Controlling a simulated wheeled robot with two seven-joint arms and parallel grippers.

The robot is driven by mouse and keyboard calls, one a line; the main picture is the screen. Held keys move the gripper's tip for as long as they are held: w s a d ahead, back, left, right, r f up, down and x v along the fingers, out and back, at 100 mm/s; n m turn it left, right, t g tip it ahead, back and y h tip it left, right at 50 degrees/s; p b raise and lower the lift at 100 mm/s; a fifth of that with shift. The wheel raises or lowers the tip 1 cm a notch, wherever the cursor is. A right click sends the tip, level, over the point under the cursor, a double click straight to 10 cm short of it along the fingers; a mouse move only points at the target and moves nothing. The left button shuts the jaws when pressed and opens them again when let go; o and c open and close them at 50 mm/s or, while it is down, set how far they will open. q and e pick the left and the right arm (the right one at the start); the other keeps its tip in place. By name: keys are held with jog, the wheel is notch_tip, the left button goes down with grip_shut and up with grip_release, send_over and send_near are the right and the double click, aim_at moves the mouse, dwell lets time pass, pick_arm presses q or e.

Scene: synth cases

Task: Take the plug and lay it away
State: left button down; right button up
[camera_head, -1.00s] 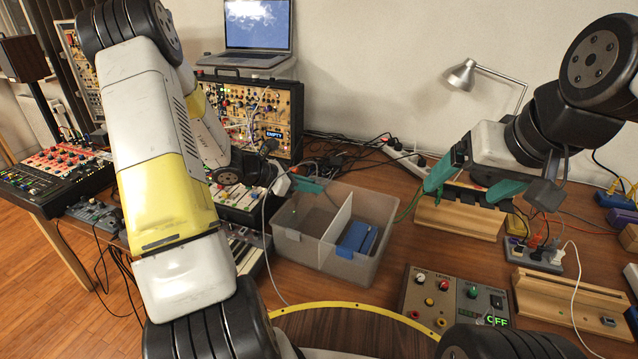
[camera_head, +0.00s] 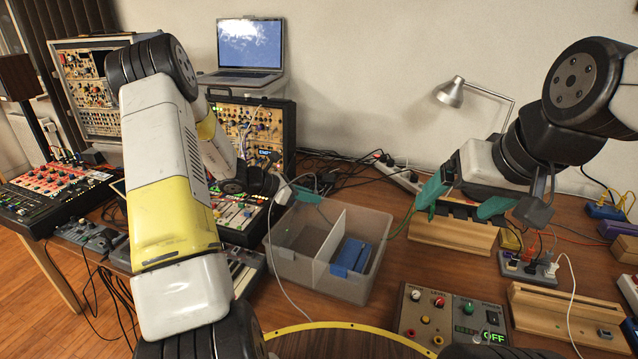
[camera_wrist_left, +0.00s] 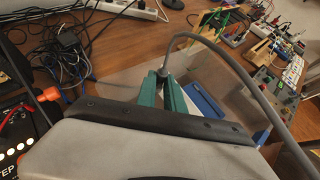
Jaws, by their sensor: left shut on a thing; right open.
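My left gripper (camera_head: 308,195) has its teal fingers over the back of the clear grey bin (camera_head: 350,290). In the left wrist view the fingers are shut on a small grey plug (camera_wrist_left: 164,74), whose grey cable arcs up and to the right. In the head view the plug is too small to make out clearly. The bin has a divider; the left compartment looks empty and the right one holds a blue block (camera_head: 352,256), also in the left wrist view (camera_wrist_left: 206,106). My right gripper (camera_head: 462,205) is open above a slotted wooden block (camera_head: 450,236).
A power strip (camera_head: 398,174) and tangled black cables lie behind the bin. Synth cases (camera_head: 262,128) stand at the back left. A control box (camera_head: 452,318) with an OFF display sits in front right. A grey socket block (camera_head: 528,268) and wooden rail (camera_head: 560,312) are further right.

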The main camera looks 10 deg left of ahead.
pick_arm(q)
jog(key=shift+f, duration=0.35)
jog(key=c, duration=1.4)
grip_release()
jog(key=shift+o, duration=0.2)
jog(key=v, duration=0.7)
jog(key=shift+a+r, duration=0.2)
jog(key=shift+a, duration=0.15)
jog(key=shift+s, duration=0.2)
